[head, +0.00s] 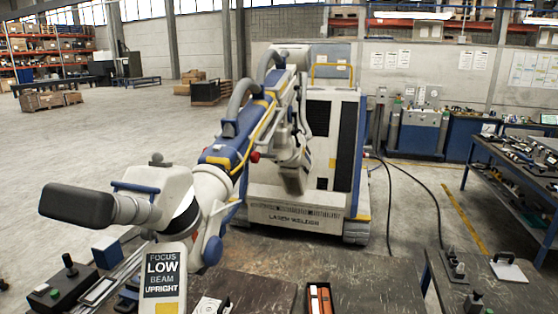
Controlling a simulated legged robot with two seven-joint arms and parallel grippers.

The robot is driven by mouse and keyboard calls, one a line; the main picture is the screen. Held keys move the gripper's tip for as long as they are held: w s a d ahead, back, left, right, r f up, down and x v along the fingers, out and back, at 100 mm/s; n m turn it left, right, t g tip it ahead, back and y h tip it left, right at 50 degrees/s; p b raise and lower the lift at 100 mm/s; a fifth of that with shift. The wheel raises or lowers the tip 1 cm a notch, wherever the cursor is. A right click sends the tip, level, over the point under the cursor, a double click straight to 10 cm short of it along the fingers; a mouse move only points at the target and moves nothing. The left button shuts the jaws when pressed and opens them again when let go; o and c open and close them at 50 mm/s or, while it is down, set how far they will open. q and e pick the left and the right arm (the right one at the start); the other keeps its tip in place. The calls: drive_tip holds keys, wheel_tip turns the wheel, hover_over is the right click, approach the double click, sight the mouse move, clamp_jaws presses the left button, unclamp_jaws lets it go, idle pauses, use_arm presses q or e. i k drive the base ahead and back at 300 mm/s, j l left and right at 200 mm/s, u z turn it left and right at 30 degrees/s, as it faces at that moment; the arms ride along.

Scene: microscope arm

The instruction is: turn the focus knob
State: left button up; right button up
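A white and blue jointed arm (228,146) reaches from the laser welder (300,215) toward the lower left. Its near end is a white head (165,200) with a dark grey rounded eyepiece-like part (78,206) pointing left. A small grey knob (157,159) sits on top of the head, and a round blue knob (212,251) is on its lower right side. I cannot tell which is the focus knob. A label plate (163,274) below the head reads "FOCUS LOW BEAM UPRIGHT". Neither of my grippers is in view.
A dark worn bench top (262,290) lies below the arm. It holds a black control box (62,285) with a joystick at left and an orange-and-black case (319,299). A tool bench (515,170) stands at right. Open floor (110,135) lies at left.

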sight(145, 235)
drive_tip(key=i+j+z, duration=0.1)
drive_tip(key=j+z, duration=0.15)
drive_tip(key=j, duration=0.65)
drive_tip(key=j+z, duration=0.25)
drive_tip(key=j, duration=0.65)
drive_tip(key=j+z, duration=0.25)
drive_tip(key=j, duration=0.7)
drive_tip(key=k+j+z, duration=0.1)
drive_tip(key=j+z, duration=0.15)
drive_tip(key=j, duration=0.65)
